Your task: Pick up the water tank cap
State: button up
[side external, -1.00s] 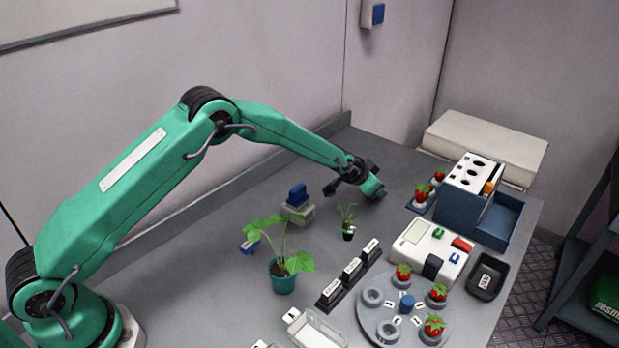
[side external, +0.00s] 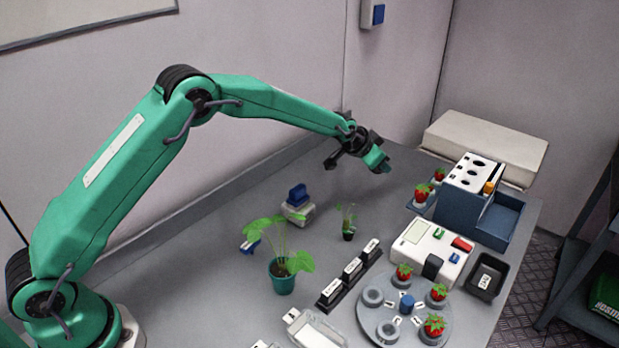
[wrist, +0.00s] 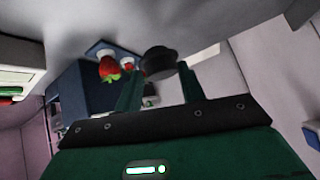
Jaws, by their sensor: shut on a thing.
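My gripper (wrist: 160,85) is shut on a dark, round, flat-topped cap (wrist: 159,61), which sits between the fingertips in the wrist view. I take this to be the water tank cap. In the side view my gripper (side external: 382,163) is above the far part of the grey table, left of the blue rack. The cap cannot be made out clearly there. The fingers hide parts of its sides in the wrist view.
A blue rack (side external: 462,212) with a white holed top stands at right, strawberries beside it. A white device (side external: 428,250), a round strawberry tray (side external: 366,318) and a potted plant (side external: 284,284) stand nearer. A white box (side external: 485,143) lies behind.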

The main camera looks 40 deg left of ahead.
jog(key=shift+r, duration=0.95)
